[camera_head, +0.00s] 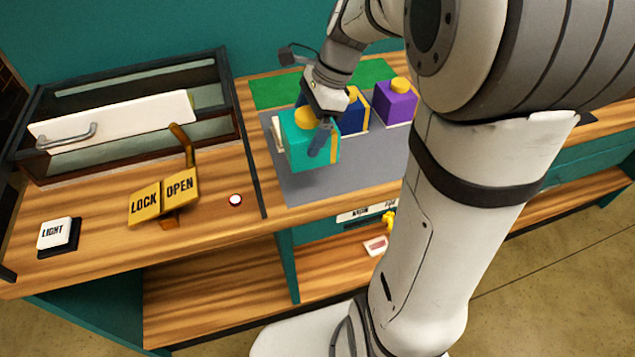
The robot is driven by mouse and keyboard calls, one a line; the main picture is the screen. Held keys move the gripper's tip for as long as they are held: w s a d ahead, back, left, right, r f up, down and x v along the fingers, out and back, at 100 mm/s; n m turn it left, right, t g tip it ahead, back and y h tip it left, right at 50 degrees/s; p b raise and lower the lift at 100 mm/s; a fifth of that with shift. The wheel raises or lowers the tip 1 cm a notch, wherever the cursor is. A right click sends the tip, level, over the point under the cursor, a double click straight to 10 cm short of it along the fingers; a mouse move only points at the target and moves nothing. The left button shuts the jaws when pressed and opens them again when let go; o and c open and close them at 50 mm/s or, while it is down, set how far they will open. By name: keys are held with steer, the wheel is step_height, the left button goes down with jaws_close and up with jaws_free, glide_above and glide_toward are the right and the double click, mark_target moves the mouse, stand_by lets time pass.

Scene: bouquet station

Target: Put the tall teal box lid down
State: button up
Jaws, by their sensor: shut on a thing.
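The tall teal box lid (298,154) is a teal block with a yellow stripe at its right edge and a yellow knob on top. It is at the left part of the grey mat (345,184). My gripper (314,124) reaches down from above and behind and is shut on the teal lid, with a dark finger across its front right side. The lid looks roughly upright. I cannot tell whether its bottom touches the mat or hangs just above it.
A navy box (352,117) and a purple box (395,104), both yellow-knobbed, stand to the right. A green mat (275,91) lies behind. A lever with LOCK and OPEN plates (163,196), a glass-sided case (120,115) and a LIGHT switch (54,233) are left. The grey mat's front is clear.

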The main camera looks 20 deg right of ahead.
step_height(320, 180, down, 10)
steer(key=shift+r, duration=0.1)
steer(key=o, duration=0.7)
steer(key=shift+o, duration=0.2)
